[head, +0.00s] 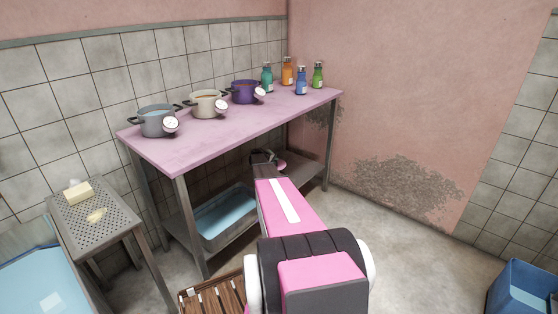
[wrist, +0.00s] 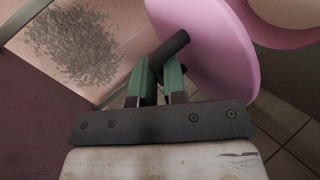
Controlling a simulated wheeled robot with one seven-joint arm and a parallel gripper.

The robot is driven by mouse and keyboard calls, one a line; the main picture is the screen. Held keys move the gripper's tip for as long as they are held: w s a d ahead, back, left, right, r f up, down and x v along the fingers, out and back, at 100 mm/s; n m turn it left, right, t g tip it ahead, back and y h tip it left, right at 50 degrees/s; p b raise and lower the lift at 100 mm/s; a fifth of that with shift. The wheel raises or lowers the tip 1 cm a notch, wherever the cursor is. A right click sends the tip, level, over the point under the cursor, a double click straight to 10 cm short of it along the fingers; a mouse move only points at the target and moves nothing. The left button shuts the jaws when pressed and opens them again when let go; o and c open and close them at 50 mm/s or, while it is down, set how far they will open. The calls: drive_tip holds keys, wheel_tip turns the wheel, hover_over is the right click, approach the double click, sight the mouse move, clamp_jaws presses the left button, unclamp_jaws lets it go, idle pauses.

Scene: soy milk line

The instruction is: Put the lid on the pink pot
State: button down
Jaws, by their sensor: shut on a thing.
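My gripper (wrist: 164,80) has green fingers, shut on the dark bar-shaped handle of a pink disc that looks like the lid (wrist: 205,55). In the wrist view the lid is steeply tilted beyond the fingertips. My gripper (head: 264,160) is beyond the end of my pink arm in the head view, below the table top's front edge. A small pink and pale piece (head: 281,163) shows beside it. A rounded pink and cream thing (wrist: 292,15) is at the wrist view's top right; I cannot tell whether it is the pink pot. No pink pot is clear in the head view.
The pink table (head: 160,155) holds a grey pot (head: 157,122), a cream pot (head: 207,106), a purple pot (head: 244,92) and several bottles. A tub (head: 226,213) is on its lower shelf. A perforated stand (head: 100,215) is left; a blue crate (head: 520,290) is right.

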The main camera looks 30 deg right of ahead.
drive_tip(key=shift+s+a+r, duration=0.25)
drive_tip(key=shift+s+a, duration=0.1)
drive_tip(key=shift+a, duration=0.1)
drive_tip(key=shift+f, duration=0.15)
drive_tip(key=shift+f, duration=2.9)
drive_tip(key=shift+f, duration=0.3)
drive_tip(key=shift+f, duration=1.45)
drive_tip(key=shift+f, duration=0.1)
drive_tip(key=c, duration=1.1)
unclamp_jaws()
